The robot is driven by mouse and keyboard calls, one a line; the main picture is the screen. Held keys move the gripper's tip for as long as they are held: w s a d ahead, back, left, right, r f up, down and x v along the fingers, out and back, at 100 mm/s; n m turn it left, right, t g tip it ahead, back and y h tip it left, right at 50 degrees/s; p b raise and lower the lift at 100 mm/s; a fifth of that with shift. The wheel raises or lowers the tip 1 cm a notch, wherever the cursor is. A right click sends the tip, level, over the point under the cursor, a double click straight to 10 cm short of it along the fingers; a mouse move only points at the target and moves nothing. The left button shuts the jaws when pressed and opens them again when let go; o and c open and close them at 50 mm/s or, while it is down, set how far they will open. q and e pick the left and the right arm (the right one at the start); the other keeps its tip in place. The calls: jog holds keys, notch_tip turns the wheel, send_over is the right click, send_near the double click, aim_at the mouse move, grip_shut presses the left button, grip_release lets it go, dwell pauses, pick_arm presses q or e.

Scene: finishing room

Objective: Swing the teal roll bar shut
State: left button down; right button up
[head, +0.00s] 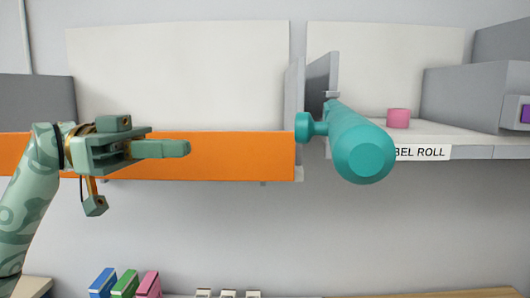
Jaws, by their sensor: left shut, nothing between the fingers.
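The teal roll bar (361,143) is a thick cylinder with a flat round end that sticks out toward me from the shelf unit. A smaller teal knob (305,127) projects from its left side. My left gripper (188,148) is shut and empty, left of the bar in front of the orange shelf edge. A clear gap lies between its fingertips and the knob. The bar's far end, near a grey upright, is partly hidden. My right gripper is not in view.
An orange shelf front (240,153) runs behind my left gripper. A grey box (470,95) is farther right. Blue, green and pink binders (124,284) stand below.

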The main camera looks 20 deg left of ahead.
pick_arm(q)
notch_tip(320, 180, up, 2)
jog(key=s+r+m+g, duration=0.1)
jog(key=s, duration=0.1)
jog(key=p, duration=0.6)
send_near(328, 118)
jog(key=s+d+f, duration=0.1)
jog(key=s+d, duration=0.2)
jog(key=d, duration=0.1)
jog(key=shift+s+h, duration=0.2)
jog(key=shift+h, duration=0.1)
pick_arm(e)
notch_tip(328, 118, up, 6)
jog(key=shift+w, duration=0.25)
pick_arm(q)
jog(key=shift+a, duration=0.1)
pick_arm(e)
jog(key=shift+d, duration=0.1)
